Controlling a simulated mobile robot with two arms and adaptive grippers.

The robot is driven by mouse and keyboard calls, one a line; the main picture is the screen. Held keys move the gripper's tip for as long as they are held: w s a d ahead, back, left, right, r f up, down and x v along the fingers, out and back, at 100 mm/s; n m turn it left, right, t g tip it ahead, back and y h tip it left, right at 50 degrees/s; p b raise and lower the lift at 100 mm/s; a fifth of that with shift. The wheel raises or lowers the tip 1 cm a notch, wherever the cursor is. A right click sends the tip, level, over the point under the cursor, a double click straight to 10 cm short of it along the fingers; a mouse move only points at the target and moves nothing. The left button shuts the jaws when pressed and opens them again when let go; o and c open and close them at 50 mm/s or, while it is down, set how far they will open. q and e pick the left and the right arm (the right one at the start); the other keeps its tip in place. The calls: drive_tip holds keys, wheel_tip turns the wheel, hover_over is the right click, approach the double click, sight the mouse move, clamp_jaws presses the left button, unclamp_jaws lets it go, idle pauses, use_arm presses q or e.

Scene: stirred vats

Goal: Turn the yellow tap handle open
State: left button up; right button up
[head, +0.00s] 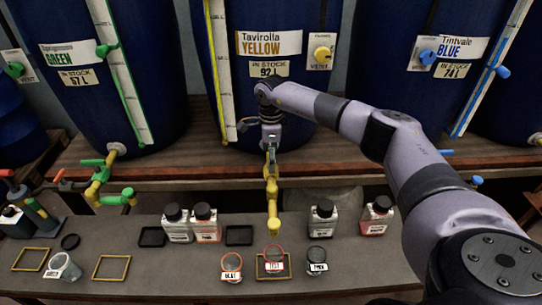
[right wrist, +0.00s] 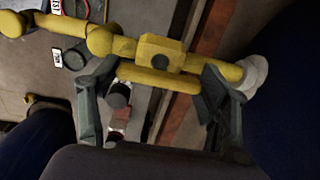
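The yellow tap (head: 272,188) comes off the Tavirolla yellow vat (head: 223,50), its spout hanging over the bench. In the right wrist view its yellow body (right wrist: 160,48) and pipe run across the top. The yellow handle (right wrist: 158,79) is a bar lying roughly parallel to the pipe, nearer my gripper. My right gripper (right wrist: 160,72) is open, with its dark fingers spread near the two ends of the handle; whether they touch it I cannot tell. In the head view my right gripper (head: 270,146) is above the tap and hides the handle. My left gripper is not in view.
A green vat (head: 75,85) with a green tap (head: 100,180) stands left, a blue vat (head: 385,80) right. A cup labelled TEST (head: 274,266) stands below the yellow spout. Bottles, cups and trays (head: 238,235) are spread on the grey bench (head: 185,270).

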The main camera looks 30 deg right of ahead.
drive_tip(key=o, duration=0.5)
drive_tip(key=shift+c, duration=0.2)
wheel_tip(320, 180, up, 12)
idle(0.4)
